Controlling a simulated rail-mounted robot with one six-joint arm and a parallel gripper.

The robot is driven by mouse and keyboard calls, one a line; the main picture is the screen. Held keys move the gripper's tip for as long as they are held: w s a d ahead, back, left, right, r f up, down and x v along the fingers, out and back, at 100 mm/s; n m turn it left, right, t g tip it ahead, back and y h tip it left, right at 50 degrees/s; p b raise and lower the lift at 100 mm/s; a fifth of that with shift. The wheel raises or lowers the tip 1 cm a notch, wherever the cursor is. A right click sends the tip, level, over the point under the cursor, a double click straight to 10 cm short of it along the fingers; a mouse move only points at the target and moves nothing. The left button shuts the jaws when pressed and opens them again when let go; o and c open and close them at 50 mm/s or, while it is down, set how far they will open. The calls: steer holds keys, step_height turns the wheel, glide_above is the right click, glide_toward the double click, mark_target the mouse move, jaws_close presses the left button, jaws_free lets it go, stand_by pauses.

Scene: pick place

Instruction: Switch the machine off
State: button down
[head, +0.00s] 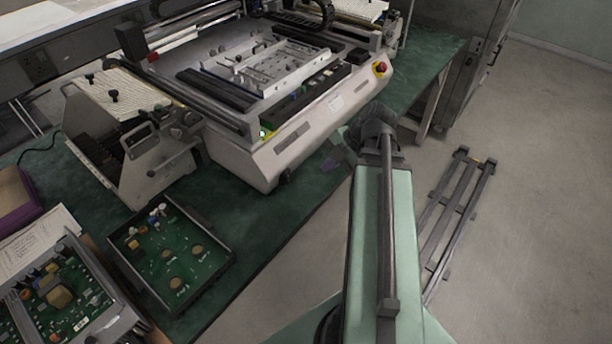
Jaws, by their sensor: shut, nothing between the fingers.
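The machine (290,150) is a large pale grey bench unit with a flat work bed, standing on the green table. A red knob on a yellow base (380,68) sits at its right front corner. A small green light (262,133) glows at the left end of its front. My gripper (335,162) is small and partly hidden by my wrist. It is shut and empty, in front of the machine's front panel, apart from the red knob and to the right of the green light. Whether it touches the panel cannot be told.
A feeder unit (150,150) stands left of the machine. A black tray with a green circuit board (222,262) and a grey box of electronics (100,315) lie at the near left. A dark metal frame (460,215) is on the floor to the right.

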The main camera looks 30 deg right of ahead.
mark_target(288, 178)
steer(key=b+x, duration=0.8)
steer(key=x, duration=0.2)
steer(key=shift+f+b, duration=0.4)
steer(key=shift+f, duration=0.05)
steer(key=w, duration=0.2)
steer(key=shift+w+a+r+p, duration=0.3)
steer(key=shift+a+p, duration=0.05)
steer(key=shift+a, duration=0.05)
steer(key=shift+w+a, duration=0.2)
steer(key=shift+w, duration=0.25)
